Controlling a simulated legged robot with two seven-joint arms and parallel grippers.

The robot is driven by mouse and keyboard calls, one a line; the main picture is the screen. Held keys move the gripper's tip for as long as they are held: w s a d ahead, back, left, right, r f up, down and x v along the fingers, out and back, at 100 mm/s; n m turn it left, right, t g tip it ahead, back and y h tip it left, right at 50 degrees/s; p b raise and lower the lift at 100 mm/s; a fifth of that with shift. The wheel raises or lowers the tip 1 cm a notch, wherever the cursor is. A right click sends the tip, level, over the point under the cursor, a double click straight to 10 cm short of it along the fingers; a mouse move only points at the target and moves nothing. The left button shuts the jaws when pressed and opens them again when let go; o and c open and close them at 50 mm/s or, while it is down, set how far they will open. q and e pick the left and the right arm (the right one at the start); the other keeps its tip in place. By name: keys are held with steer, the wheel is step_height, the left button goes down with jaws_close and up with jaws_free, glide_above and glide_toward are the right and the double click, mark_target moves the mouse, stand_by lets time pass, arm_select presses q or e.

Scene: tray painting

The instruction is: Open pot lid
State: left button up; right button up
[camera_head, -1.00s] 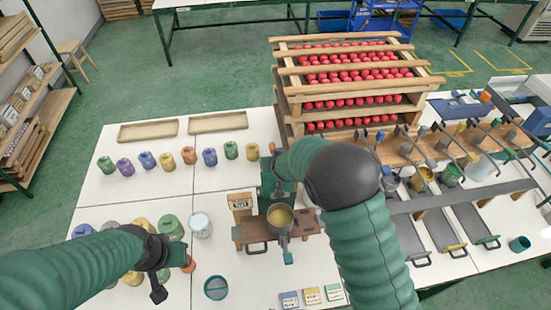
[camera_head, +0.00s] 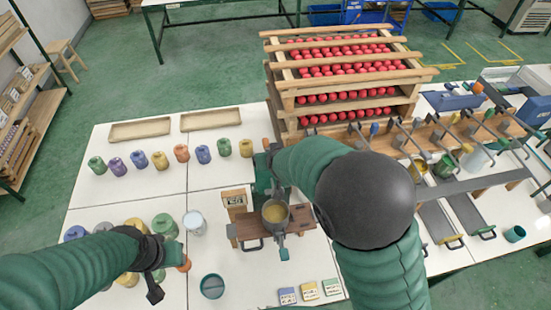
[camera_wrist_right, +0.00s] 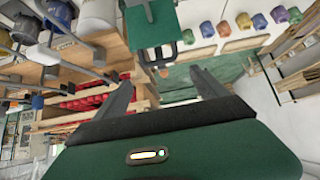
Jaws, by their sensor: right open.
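A round grey pot (camera_head: 275,212) with a yellow top stands on a brown wooden stand (camera_head: 302,219) at the table's middle. I cannot tell whether the yellow is a lid or paint. My right gripper (camera_head: 268,152) is at the end of the arm above and behind the pot, partly hidden by the arm. In the right wrist view the right gripper (camera_wrist_right: 160,77) is open and empty, its fingers spread below a green block. My left gripper (camera_head: 168,276) hangs over the front left pots, beside a small orange one (camera_head: 185,263); its jaw opening is unclear.
A row of coloured pots (camera_head: 160,161) stands at the back left, with two empty wooden trays (camera_head: 140,129) behind. A rack of red balls (camera_head: 350,80) stands behind right. A white can (camera_head: 194,222) and a teal round container (camera_head: 212,286) are left of the pot.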

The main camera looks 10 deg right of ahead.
steer(key=p+v, duration=0.2)
steer(key=v, duration=0.6)
steer(key=shift+p, duration=0.3)
steer(key=shift+w, duration=0.1)
steer(key=s+d+f+g+b, duration=0.2)
steer(key=s+f+b, duration=0.4)
steer(key=f, duration=0.3)
steer(key=s+d+f+g+b, duration=0.2)
steer(key=s+d+f+b, duration=0.2)
steer(key=s+f+b, duration=0.3)
steer(key=s+d+f+g+b, duration=0.2)
steer(key=s+d+f+b, duration=0.1)
steer(key=s+f+b, duration=0.4)
step_height(320, 180, down, 4)
steer(key=shift+d+r+b, duration=0.15)
steer(key=shift+d+b, duration=0.15)
steer(key=shift+b, duration=0.25)
